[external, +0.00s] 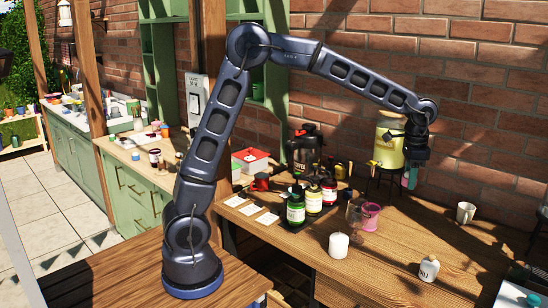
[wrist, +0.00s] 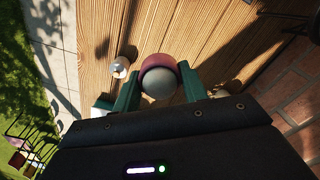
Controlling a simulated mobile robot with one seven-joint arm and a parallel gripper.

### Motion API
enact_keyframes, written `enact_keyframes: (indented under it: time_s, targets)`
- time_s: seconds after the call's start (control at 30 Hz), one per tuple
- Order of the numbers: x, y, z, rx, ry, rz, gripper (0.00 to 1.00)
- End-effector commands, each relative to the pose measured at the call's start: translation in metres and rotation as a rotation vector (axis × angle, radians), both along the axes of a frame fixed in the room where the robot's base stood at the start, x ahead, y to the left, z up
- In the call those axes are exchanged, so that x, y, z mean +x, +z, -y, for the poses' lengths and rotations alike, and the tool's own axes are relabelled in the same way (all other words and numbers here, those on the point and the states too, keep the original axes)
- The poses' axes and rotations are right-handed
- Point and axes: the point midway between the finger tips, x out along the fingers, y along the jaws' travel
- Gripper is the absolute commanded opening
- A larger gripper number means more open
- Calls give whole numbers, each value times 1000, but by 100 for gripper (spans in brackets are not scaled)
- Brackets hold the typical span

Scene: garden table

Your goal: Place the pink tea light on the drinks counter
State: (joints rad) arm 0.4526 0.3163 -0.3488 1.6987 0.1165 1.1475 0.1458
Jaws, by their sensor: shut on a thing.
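My gripper (external: 409,180) is in the air above the right part of the wooden drinks counter (external: 390,268), near the yellow drinks dispenser. In the wrist view its green fingers (wrist: 160,92) are closed on the pink tea light (wrist: 155,62). This shows as a pink round edge with a pale, rounded grey-white part nearer the camera. In the external view the held thing is mostly hidden by the fingers. The counter's bare planks (wrist: 205,35) show beyond it in the wrist view.
A pink cup (external: 371,217), a white candle (external: 338,245), a small white bottle (external: 429,269) and a white mug (external: 465,213) stand on the counter. Several jars (external: 313,200) and the yellow dispenser (external: 388,150) are behind. Bare wood lies between the bottle and mug.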

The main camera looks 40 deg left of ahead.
Motion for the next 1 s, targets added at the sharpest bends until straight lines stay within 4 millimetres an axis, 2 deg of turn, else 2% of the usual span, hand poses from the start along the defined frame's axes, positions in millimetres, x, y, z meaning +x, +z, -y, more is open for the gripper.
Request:
enact_keyframes:
  time_s: [0.1, 0.27, 0.8, 1.0]
  targets:
    - [0, -18, -1, 2, 1, -1, 20]
    - [0, -36, -1, 0, 1, -1, 20]
    - [0, -150, -1, 3, 0, -3, 20]
    - [1, -178, -1, 0, 2, -1, 20]
